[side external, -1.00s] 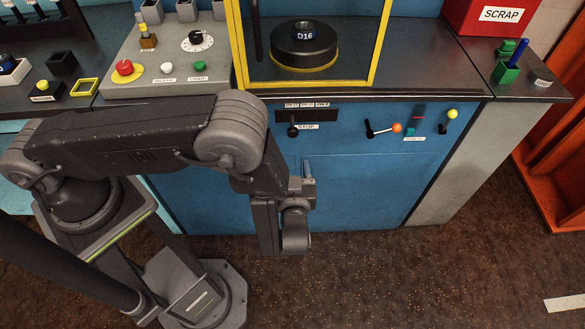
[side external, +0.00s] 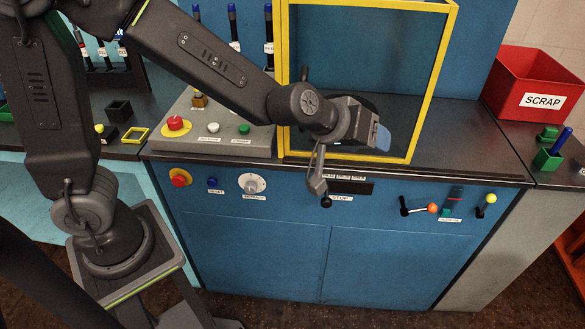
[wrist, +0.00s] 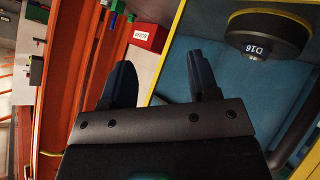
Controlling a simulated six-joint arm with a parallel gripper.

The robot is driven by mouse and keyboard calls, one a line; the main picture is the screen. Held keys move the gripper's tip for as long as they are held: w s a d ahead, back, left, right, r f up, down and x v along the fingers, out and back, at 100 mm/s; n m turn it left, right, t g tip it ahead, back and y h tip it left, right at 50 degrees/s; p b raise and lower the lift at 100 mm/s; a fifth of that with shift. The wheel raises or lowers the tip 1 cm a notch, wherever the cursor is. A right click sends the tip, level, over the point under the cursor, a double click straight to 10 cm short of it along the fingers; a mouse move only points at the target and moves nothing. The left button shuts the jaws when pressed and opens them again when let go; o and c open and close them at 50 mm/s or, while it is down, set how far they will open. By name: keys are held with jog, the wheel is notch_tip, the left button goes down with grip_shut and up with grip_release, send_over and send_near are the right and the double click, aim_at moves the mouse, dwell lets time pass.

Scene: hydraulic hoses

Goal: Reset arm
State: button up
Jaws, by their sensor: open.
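My gripper (side external: 376,138) is raised in front of the yellow-framed enclosure in the side external view. In the wrist view my gripper (wrist: 162,76) shows two dark fingers spread apart with nothing between them. My arm reaches across from the left, above the control panel. A black round die marked D16 (wrist: 268,34) shows at the upper right of the wrist view, apart from the fingers. In the side external view my gripper mostly hides the die.
The yellow frame (side external: 433,82) stands close behind my gripper. A STOP lever (side external: 318,180) is just below my wrist. A red SCRAP bin (side external: 540,98) and a green holder (side external: 548,160) with a blue pen are at right. The control box (side external: 225,125) lies under my forearm.

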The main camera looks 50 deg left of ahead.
jog(key=s+a+r+m+g+y, duration=0.1)
jog(key=s+a+r+m+g, duration=0.1)
jog(key=s+a, duration=0.5)
jog(key=s+a+r+m+g+y, duration=0.1)
jog(key=s+a, duration=0.6)
jog(key=s, duration=0.8)
jog(key=shift+s+a+r+m+g+y, duration=0.2)
jog(key=shift+s+r+m+g+y, duration=0.15)
jog(key=shift+r+m+g, duration=0.45)
jog(key=shift+c, duration=0.3)
